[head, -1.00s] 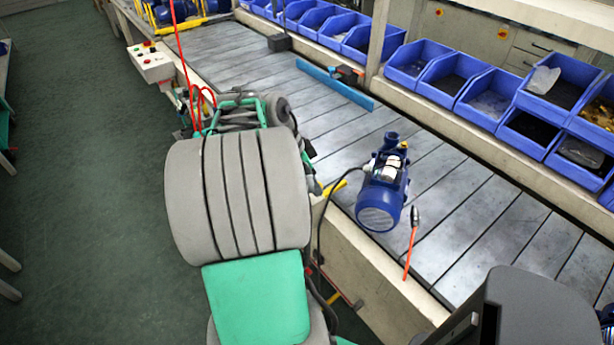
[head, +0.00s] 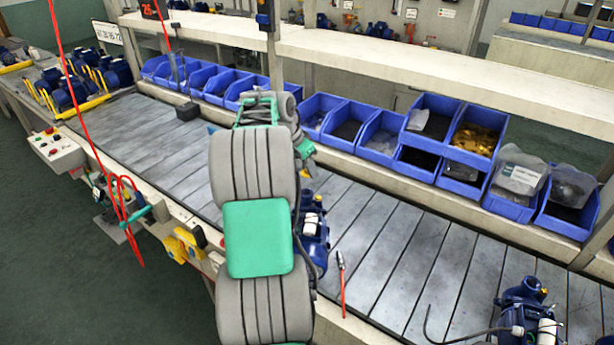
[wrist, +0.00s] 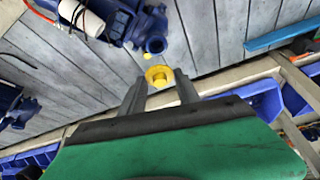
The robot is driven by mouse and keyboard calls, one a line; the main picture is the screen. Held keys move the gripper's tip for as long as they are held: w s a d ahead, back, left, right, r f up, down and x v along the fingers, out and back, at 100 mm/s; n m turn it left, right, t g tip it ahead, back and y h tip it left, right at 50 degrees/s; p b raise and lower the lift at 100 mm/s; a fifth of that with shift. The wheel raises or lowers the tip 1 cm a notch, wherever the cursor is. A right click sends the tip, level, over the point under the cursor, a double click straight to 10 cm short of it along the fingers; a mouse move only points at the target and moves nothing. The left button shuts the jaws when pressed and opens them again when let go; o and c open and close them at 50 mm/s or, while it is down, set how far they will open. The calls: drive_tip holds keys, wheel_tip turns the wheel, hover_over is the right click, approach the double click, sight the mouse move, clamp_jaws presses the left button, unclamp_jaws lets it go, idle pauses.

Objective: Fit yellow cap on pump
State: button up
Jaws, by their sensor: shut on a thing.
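The blue pump (head: 318,228) stands on the slatted line, partly hidden behind my arm in the head view. In the wrist view its dark blue body and round port (wrist: 154,43) show at the upper left, with a white cylinder on its side. My gripper (wrist: 160,90) is shut on the yellow cap (wrist: 159,73), which sits between the fingertips. The cap appears just below the port in the wrist view and apart from it; the height between them is hard to judge. In the head view my fingers are mostly hidden by the arm.
Blue bins (head: 380,137) line the back of the belt under a shelf (head: 400,70). A red-and-grey tool (head: 341,280) lies at the belt's front edge. Another blue pump (head: 530,312) is at the lower right. The slats (head: 400,250) between the pumps are mostly clear.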

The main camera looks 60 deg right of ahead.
sight(308, 192)
drive_tip(key=shift+w+a+f+b, duration=0.15)
drive_tip(key=shift+w+f+b, duration=0.1)
drive_tip(key=shift+f+b, duration=2.1)
drive_tip(key=shift+f, duration=0.9)
drive_tip(key=shift+f+b, duration=0.45)
drive_tip(key=shift+f, duration=0.05)
drive_tip(key=o, duration=1.4)
drive_tip(key=shift+r, duration=0.1)
drive_tip(key=p+v, duration=0.3)
drive_tip(key=v, duration=0.3)
drive_tip(key=shift+s, duration=0.1)
